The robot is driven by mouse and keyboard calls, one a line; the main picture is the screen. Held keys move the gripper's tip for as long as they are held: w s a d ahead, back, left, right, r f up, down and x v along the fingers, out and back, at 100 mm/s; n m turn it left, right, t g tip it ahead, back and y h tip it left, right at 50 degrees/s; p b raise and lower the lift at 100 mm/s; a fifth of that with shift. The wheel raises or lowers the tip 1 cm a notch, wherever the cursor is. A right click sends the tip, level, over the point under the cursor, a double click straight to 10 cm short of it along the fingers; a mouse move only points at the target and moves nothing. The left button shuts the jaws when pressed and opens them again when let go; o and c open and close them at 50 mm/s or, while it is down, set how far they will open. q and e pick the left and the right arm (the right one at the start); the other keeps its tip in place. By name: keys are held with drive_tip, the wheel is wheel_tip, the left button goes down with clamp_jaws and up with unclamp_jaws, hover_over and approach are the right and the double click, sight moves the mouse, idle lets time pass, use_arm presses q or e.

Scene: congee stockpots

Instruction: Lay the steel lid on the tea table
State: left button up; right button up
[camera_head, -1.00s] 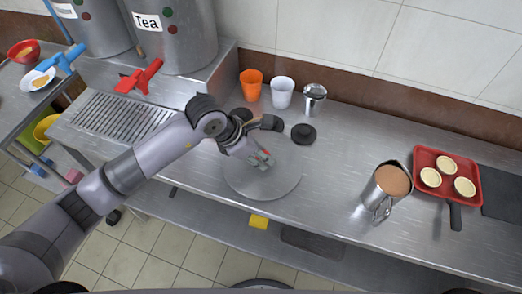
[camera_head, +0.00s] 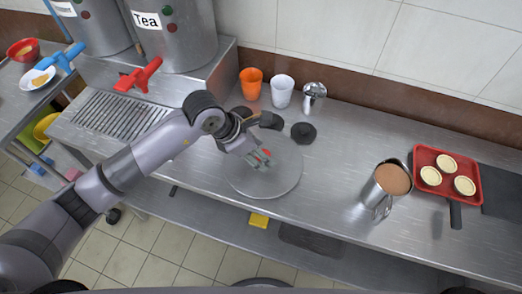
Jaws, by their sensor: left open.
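The steel lid (camera_head: 283,178) is a round grey disc lying flat on the steel tea table (camera_head: 335,190), near its front edge. My left gripper (camera_head: 264,160) is over the back left part of the lid, with its fingers open. A small red part shows between the fingers; whether it belongs to the lid is hard to tell. The gripper hides part of the lid's middle. My right gripper is not in view.
An orange cup (camera_head: 251,82), a white cup (camera_head: 282,91), a steel shaker (camera_head: 312,97) and a black round piece (camera_head: 303,132) stand behind the lid. A steel jug (camera_head: 384,190) and a red tray (camera_head: 447,158) with tarts are at the right. Tea urns (camera_head: 180,40) stand back left.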

use_arm(q)
drive_tip(key=b+v, duration=0.1)
drive_tip(key=v, duration=1)
drive_tip(key=shift+r+b, duration=0.2)
drive_tip(key=shift+b, duration=0.2)
drive_tip(key=shift+a, duration=0.2)
